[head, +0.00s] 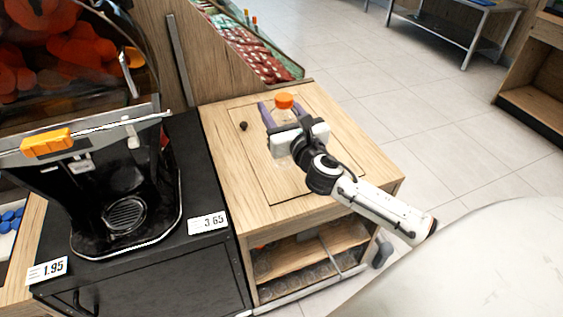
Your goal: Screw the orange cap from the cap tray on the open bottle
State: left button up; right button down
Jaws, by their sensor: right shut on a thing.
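My right gripper (284,108) is over the wooden cabinet top, its purple fingers pointing away from me. It is shut on the orange cap (284,100), which sits between the fingertips. A faint clear shape (283,161), perhaps the bottle, shows just below the gripper body. The gripper hides most of it, so I cannot tell whether the cap touches a bottle neck. My left gripper is not in view. No orange cap tray shows.
The wooden cabinet top (228,165) is mostly clear, with a small dark knob (243,126) on it. The black juicer (125,200) stands to the left. Blue caps (11,219) lie at the left edge. Produce bins (250,45) are behind.

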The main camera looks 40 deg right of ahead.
notch_tip(320, 180, down, 8)
jog(key=b, duration=0.3)
jog(key=shift+f, duration=0.2)
jog(key=c, duration=0.8)
grip_release()
